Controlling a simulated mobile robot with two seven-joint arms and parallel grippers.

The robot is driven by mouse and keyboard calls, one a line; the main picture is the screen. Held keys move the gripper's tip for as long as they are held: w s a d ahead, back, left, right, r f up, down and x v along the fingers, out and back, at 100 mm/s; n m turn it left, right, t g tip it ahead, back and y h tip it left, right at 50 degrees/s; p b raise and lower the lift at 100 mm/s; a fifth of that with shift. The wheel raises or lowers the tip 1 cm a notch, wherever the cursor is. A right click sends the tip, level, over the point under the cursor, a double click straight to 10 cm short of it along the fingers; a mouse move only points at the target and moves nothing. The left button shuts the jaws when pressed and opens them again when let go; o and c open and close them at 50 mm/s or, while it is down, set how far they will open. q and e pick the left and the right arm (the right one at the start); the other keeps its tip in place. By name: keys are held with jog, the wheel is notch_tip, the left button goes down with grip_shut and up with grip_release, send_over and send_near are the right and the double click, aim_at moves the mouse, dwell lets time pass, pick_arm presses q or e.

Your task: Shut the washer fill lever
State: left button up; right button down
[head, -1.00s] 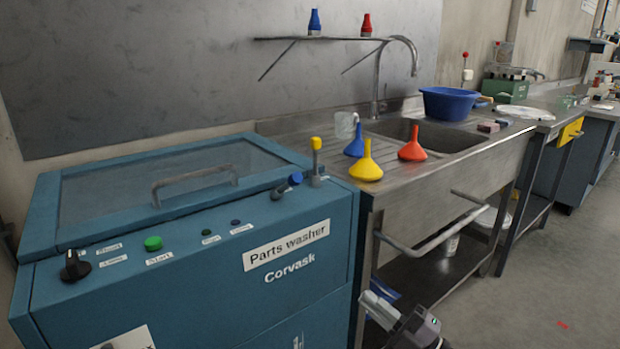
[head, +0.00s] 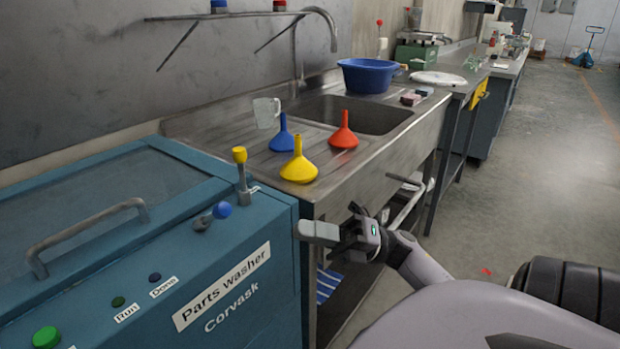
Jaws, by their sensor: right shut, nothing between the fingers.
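The teal parts washer (head: 255,319) stands at the left. Two levers are on its top at the right end. One has a yellow knob (head: 239,155) on an upright metal stem. The other has a blue knob (head: 222,210) and leans over to the right, low above the top. I cannot read a label that tells which one is the fill lever. My right gripper (head: 308,232) is shut and empty, just right of the washer's right edge and apart from both levers. My left gripper is out of view.
The steel sink bench (head: 398,150) adjoins the washer. Yellow (head: 299,166), blue (head: 283,138) and red (head: 343,136) funnels stand on its drainer, with a clear jug (head: 266,112) behind. The floor at right is open.

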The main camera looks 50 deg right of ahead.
aim_at(230, 213)
jog(key=p+x, duration=0.2)
jog(key=x, duration=0.8)
jog(key=shift+w+a+r, duration=0.1)
